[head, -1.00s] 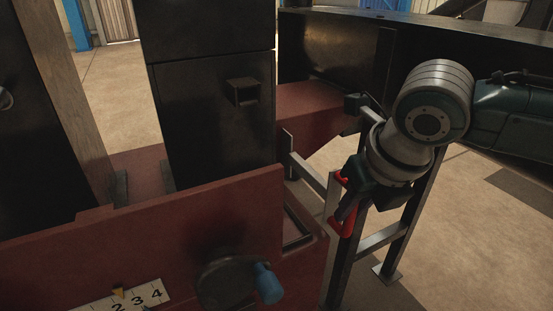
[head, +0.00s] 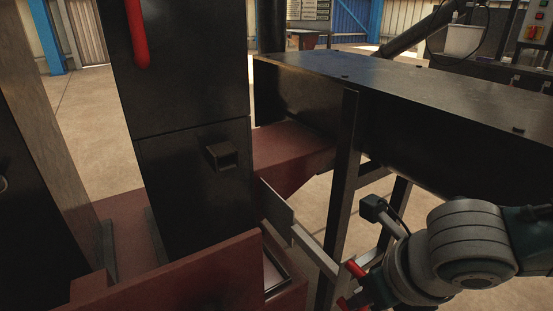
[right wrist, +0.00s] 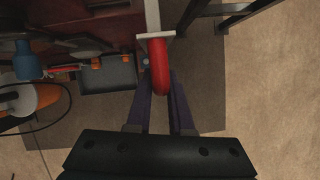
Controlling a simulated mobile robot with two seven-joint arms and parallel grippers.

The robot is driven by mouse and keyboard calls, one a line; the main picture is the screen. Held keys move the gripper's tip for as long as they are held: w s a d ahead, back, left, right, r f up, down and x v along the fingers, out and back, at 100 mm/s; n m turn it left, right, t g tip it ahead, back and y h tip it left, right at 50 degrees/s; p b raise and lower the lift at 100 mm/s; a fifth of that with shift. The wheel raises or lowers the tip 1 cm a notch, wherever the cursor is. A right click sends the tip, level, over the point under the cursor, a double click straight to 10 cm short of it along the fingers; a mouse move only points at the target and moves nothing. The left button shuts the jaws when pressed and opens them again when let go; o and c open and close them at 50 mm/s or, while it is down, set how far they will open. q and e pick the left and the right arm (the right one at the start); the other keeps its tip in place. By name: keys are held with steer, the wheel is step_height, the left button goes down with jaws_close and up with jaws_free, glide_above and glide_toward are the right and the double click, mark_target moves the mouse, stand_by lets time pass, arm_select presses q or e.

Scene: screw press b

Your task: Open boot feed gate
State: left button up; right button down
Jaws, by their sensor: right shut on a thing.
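The gate is a flat grey metal plate (head: 277,212) with a narrower bar running down and right from the side of the dark red housing. A red handle (head: 356,269) is at its outer end, partly hidden by my right gripper. In the right wrist view the red handle (right wrist: 160,65) sits between the two fingers, joined to a pale bar above. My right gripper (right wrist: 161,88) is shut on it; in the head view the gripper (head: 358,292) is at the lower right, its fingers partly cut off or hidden. My left gripper is not in view.
A tall black column (head: 190,180) with a small square knob stands left of the gate. A long black trough (head: 430,100) on metal legs (head: 340,190) lies behind my right arm. In the wrist view, a grey tray (right wrist: 108,74) and a blue knob (right wrist: 27,62) are at left.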

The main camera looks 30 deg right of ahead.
steer(key=c, duration=0.8)
jaws_free()
steer(key=shift+w, duration=0.1)
steer(key=p+v, duration=0.5)
steer(key=v, duration=0.4)
steer(key=shift+s+r, duration=0.2)
steer(key=shift+r, duration=0.2)
